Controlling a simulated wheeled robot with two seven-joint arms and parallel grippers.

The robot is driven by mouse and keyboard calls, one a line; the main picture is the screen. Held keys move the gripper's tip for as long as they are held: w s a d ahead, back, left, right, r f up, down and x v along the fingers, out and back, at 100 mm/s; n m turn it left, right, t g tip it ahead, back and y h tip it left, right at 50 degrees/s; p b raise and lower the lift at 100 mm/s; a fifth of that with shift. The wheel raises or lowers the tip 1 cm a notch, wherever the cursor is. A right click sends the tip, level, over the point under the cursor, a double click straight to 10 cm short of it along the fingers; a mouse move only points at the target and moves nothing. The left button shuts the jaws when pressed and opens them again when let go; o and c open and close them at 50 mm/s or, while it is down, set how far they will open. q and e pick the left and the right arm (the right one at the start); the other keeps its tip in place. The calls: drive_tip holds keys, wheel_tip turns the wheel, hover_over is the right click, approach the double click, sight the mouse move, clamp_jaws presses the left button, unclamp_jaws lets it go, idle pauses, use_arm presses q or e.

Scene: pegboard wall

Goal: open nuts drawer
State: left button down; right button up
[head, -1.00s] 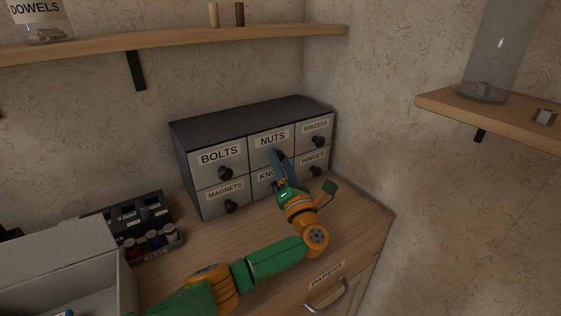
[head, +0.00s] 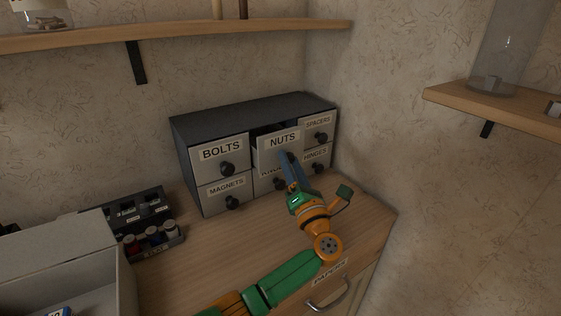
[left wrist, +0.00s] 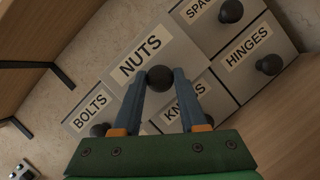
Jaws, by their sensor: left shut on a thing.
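The nuts drawer (head: 279,147) is the top middle drawer of a dark cabinet (head: 250,112) with light fronts. It stands pulled partly out, with a dark gap showing above its front. My left gripper (head: 289,160) is shut on the drawer's round black knob. In the left wrist view the nuts label (left wrist: 140,58) is tilted, and the blue fingers of the gripper (left wrist: 160,82) hold the knob (left wrist: 159,78) between their tips. My right gripper is in neither view.
The bolts (head: 222,155), spacers (head: 318,128), magnets (head: 224,192) and hinges (head: 316,158) drawers are closed. A grey open box (head: 70,255) and a rack of small jars (head: 150,237) stand at left. Shelves are at upper left (head: 180,31) and right (head: 500,108). The counter in front is clear.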

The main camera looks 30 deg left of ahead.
use_arm(q)
drive_tip(key=s+d, duration=0.3)
drive_tip(key=d, duration=0.4)
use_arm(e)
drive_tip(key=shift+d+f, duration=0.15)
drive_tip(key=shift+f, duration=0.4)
use_arm(q)
drive_tip(key=shift+d, duration=0.1)
drive_tip(key=shift+c, duration=2.2)
unclamp_jaws()
